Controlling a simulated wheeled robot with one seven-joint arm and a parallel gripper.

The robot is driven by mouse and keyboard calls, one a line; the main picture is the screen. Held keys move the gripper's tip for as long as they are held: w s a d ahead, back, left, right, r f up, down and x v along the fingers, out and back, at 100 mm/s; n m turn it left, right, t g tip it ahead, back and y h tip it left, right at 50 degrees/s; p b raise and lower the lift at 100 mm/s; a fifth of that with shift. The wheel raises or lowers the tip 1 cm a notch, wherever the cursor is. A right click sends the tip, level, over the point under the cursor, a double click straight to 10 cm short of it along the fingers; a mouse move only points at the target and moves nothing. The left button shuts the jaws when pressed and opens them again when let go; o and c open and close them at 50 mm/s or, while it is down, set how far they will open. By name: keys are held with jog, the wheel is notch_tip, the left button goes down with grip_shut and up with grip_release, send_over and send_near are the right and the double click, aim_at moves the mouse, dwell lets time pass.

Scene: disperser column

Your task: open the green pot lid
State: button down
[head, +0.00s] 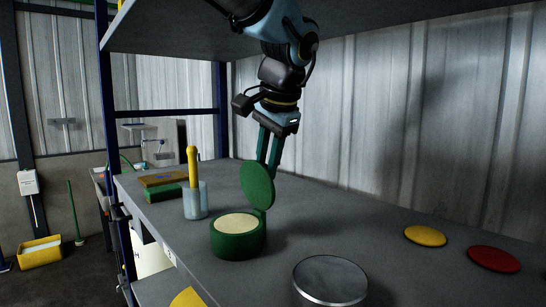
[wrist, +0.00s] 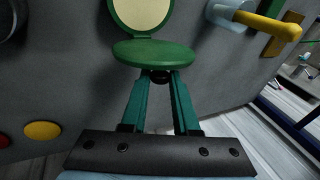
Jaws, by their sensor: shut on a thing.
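The green pot (head: 238,243) stands on the grey shelf, and its pale, cream-coloured top inside shows. The green lid (head: 257,187) stands up nearly vertical at the right side of the pot, joined at its lower edge. In the wrist view the lid (wrist: 155,54) is seen nearly edge-on, with the pot's pale inside (wrist: 140,10) beyond it. My gripper (head: 269,163) is behind the lid, its teal fingers pointing down. In the wrist view my gripper (wrist: 160,78) is shut on a small dark knob on the lid's outer face.
A clear cup (head: 196,203) with a yellow-handled tool (head: 192,165) stands left of the pot, near a green block (head: 163,193) and a brown-yellow box (head: 163,179). A round metal disc (head: 330,279), a yellow disc (head: 425,235) and a red disc (head: 493,259) lie to the right. An upper shelf (head: 390,22) hangs overhead.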

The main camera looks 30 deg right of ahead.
jog(key=shift+f, duration=0.1)
jog(key=c, duration=0.7)
grip_release()
jog(key=s+r+b, duration=0.1)
jog(key=s+b, duration=0.1)
jog(key=s, duration=0.2)
jog(key=s+a+r+b, duration=0.1)
jog(key=s+r+b, duration=0.1)
jog(key=s, duration=0.3)
jog(key=s+r+b, duration=0.1)
jog(key=s+b, duration=0.1)
jog(key=s, duration=0.3)
jog(key=shift+a+r, duration=0.15)
jog(key=shift+r, duration=0.2)
jog(key=shift+a, duration=0.1)
